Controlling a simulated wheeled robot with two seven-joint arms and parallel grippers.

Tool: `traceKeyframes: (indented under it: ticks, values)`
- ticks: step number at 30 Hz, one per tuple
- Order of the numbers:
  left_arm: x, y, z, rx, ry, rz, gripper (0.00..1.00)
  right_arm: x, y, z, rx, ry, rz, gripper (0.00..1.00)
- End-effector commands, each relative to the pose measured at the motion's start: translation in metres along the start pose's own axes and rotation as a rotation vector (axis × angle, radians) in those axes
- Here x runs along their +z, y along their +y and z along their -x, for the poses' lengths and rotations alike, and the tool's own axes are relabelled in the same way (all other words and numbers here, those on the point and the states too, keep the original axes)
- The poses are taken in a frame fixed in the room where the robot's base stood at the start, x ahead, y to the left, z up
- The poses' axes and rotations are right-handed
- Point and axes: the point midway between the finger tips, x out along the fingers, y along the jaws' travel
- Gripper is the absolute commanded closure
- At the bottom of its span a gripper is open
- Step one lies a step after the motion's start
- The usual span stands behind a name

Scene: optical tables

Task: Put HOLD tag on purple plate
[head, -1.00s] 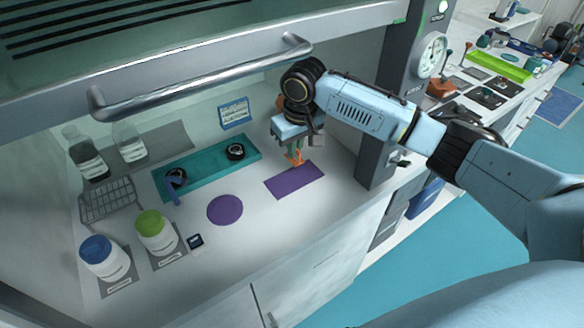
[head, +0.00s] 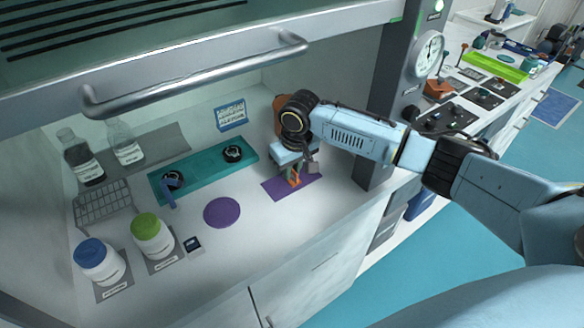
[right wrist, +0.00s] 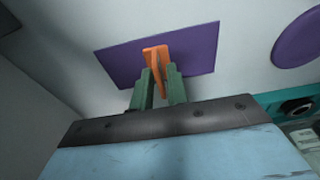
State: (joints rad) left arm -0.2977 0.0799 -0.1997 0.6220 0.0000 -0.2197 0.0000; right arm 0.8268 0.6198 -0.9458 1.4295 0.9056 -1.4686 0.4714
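A flat purple rectangular plate (head: 310,181) lies on the white surface inside the hood. It also shows in the right wrist view (right wrist: 195,45). My right gripper (head: 294,173), with green fingers, is over this plate. In the right wrist view its fingers (right wrist: 160,80) are closed around an orange tag (right wrist: 155,58), which shows in the head view (head: 294,180) at the plate. The tag's lettering cannot be read. I cannot tell whether the tag touches the plate. My left gripper is not in view.
A purple disc (head: 222,212) lies left of the plate. Behind is a teal tray (head: 206,168) with black round parts. White jars with green (head: 146,226) and blue (head: 90,252) lids stand at left. The hood's side post (head: 384,150) is right of the plate.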

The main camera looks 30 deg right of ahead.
Motion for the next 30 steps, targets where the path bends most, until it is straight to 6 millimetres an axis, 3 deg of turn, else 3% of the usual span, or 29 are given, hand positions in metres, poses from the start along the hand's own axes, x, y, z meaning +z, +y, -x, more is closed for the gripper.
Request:
traceKeyframes:
  ticks: [10,14,24,30]
  values:
    - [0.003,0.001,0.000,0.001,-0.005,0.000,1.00,0.000,0.000,0.001,0.001,0.000,0.000,0.74]
    - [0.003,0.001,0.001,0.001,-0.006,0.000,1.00,-0.001,0.001,0.010,0.001,0.000,-0.001,0.74]
    - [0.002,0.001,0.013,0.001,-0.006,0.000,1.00,-0.002,0.000,0.080,0.000,0.003,0.000,0.74]
    - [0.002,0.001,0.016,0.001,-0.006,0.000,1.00,-0.001,0.000,0.111,0.001,0.001,-0.001,0.74]
